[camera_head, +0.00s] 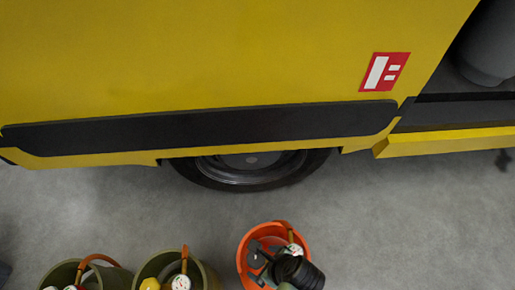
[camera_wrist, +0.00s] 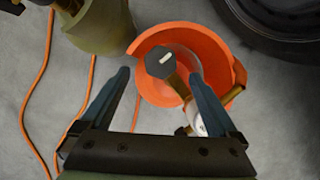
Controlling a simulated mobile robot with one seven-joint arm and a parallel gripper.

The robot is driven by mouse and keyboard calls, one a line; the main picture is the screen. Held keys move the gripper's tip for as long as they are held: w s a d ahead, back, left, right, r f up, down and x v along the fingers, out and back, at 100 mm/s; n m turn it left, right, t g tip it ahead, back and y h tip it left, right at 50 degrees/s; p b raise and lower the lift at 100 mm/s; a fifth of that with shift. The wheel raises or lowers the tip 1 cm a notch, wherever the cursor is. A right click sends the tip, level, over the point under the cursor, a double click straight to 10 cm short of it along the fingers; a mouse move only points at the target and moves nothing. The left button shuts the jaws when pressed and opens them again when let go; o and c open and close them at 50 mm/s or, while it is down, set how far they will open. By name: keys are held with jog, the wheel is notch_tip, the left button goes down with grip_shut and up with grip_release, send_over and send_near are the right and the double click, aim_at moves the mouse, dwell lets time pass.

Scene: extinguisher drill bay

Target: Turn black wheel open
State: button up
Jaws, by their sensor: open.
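A black six-sided wheel (camera_wrist: 160,62) with a small white mark shows in the wrist view. It sits on a brass-coloured valve (camera_wrist: 181,86) inside an orange bucket (camera_wrist: 236,78). A whitish part lies lower in the bucket, partly behind my right finger. My gripper (camera_wrist: 158,75) is open, with its two blue-grey fingertips on either side of the wheel in the picture. I see no contact; the height gap is unclear. In the head view my gripper (camera_head: 262,258) is over the orange bucket (camera_head: 243,262) and hides much of its inside, including the wheel.
Two olive buckets (camera_head: 207,272) with coloured items stand to the left; an olive container (camera_wrist: 100,28) also shows in the wrist view. Orange cords (camera_wrist: 35,92) lie on the floor. A yellow vehicle (camera_head: 220,55) with a black tyre (camera_head: 250,182) stands behind. Floor right of the orange bucket is clear.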

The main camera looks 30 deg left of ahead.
aim_at(256, 259)
jog(key=b+x, duration=0.1)
jog(key=x, duration=0.4)
jog(key=shift+w+f+b, duration=0.1)
jog(key=shift+f+b, duration=0.15)
jog(key=shift+b, duration=0.1)
jog(key=c, duration=1.4)
